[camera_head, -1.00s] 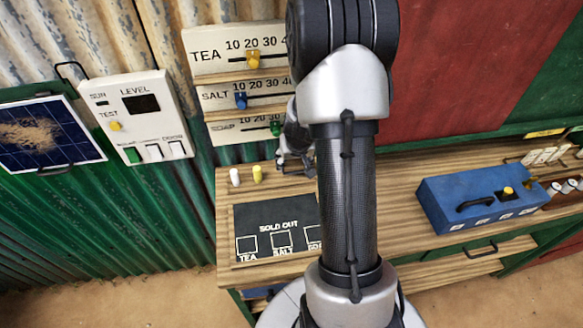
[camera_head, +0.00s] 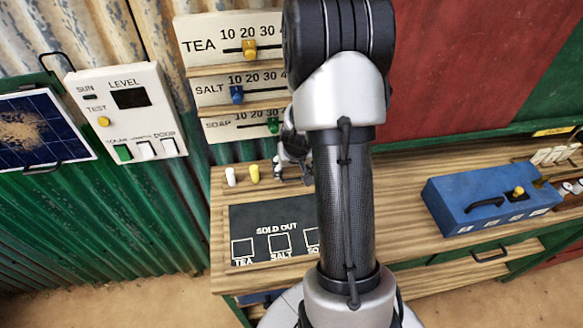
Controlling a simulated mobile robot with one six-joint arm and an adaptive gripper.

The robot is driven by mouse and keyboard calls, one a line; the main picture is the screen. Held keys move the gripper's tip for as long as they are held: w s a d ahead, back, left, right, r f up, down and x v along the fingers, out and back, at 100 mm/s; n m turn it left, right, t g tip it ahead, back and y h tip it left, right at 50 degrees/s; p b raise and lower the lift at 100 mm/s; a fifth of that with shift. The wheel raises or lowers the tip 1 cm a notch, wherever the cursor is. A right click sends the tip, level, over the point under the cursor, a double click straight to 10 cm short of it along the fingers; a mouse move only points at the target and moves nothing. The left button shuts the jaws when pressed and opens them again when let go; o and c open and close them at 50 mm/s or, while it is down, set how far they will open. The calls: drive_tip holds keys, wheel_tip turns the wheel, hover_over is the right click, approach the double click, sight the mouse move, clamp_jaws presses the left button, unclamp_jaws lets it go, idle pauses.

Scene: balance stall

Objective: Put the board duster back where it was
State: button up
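I cannot make out the board duster in the head view; it may be hidden behind my arm. My gripper (camera_head: 282,178) is partly visible low over the back of the wooden counter (camera_head: 223,215), just right of the yellow chalk. Most of it is hidden by my arm, and I cannot tell whether it is open or holds anything. The black sold-out board (camera_head: 262,216) lies on the counter, with boxes marked TEA and SALT and a third partly covered by my arm.
A white chalk (camera_head: 231,177) and a yellow chalk (camera_head: 254,174) stand close beside my gripper. Price slider panels (camera_head: 212,90) are on the wall behind. A blue box (camera_head: 440,207) with a black handle sits on the right. A level panel (camera_head: 150,122) and a solar panel (camera_head: 70,125) are at left.

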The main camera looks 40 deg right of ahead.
drive_tip(key=o, duration=0.3)
drive_tip(key=shift+r, duration=0.1)
drive_tip(key=shift+r, duration=0.15)
drive_tip(key=p+v, duration=0.7)
drive_tip(key=v, duration=0.5)
drive_tip(key=s+a+r+n+y, duration=0.2)
drive_tip(key=s+a+r+n, duration=0.15)
drive_tip(key=a+r, duration=1.25)
drive_tip(key=s+a+r+n, duration=0.1)
drive_tip(key=s+a+r, duration=0.1)
drive_tip(key=s+a, duration=0.2)
drive_tip(key=s+a+r+n, duration=0.2)
drive_tip(key=s+a, duration=0.2)
drive_tip(key=s, duration=0.4)
drive_tip(key=shift+s+a+r+t, duration=0.25)
drive_tip(key=shift+s+a+t, duration=0.05)
drive_tip(key=shift+a, duration=0.1)
